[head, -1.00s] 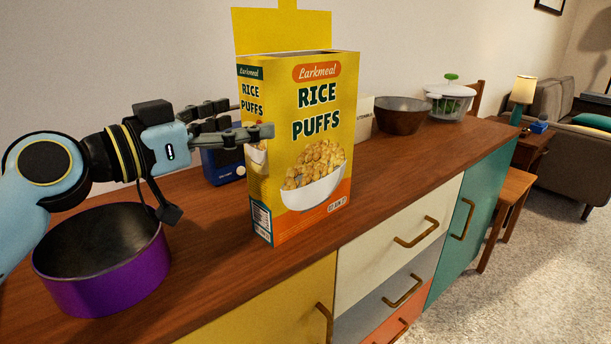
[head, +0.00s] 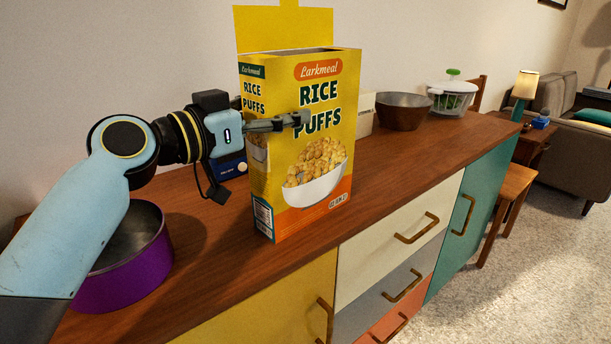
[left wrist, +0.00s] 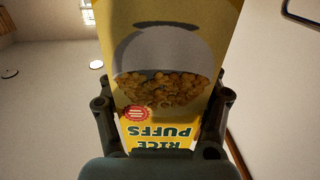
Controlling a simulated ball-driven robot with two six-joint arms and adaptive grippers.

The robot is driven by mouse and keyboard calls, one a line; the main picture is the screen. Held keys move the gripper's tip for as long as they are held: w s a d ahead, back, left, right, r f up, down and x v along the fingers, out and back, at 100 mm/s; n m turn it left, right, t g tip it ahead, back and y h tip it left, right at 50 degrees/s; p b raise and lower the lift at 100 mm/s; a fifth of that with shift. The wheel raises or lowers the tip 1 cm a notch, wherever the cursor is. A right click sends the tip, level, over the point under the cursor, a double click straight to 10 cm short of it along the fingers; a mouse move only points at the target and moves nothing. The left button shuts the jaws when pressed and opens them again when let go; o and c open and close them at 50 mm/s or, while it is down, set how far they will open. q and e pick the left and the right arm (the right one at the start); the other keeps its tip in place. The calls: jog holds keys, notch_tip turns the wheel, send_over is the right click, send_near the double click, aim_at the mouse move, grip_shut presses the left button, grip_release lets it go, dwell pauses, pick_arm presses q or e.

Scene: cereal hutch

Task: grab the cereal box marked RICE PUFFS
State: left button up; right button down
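The yellow RICE PUFFS cereal box (head: 335,165) stands upright on the wooden sideboard, its top flap raised. My left gripper (head: 285,120) reaches in from the left at the upper half of the box. One finger lies across the front face over the lettering; the other is hidden behind the box in the head view. In the left wrist view, the box's narrow side panel (left wrist: 165,60) appears upside down between the two fingers (left wrist: 160,108). The fingers look spread around the box; firm contact is not clear. My right gripper is not in view.
A purple pot (head: 125,270) stands on the sideboard below my left arm. A blue box (head: 230,165) is partly hidden behind the gripper. A brown bowl (head: 402,112) and a salad spinner (head: 452,98) stand farther right.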

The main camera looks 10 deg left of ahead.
pick_arm(q)
jog(key=c, duration=1.1)
jog(key=shift+r, duration=0.15)
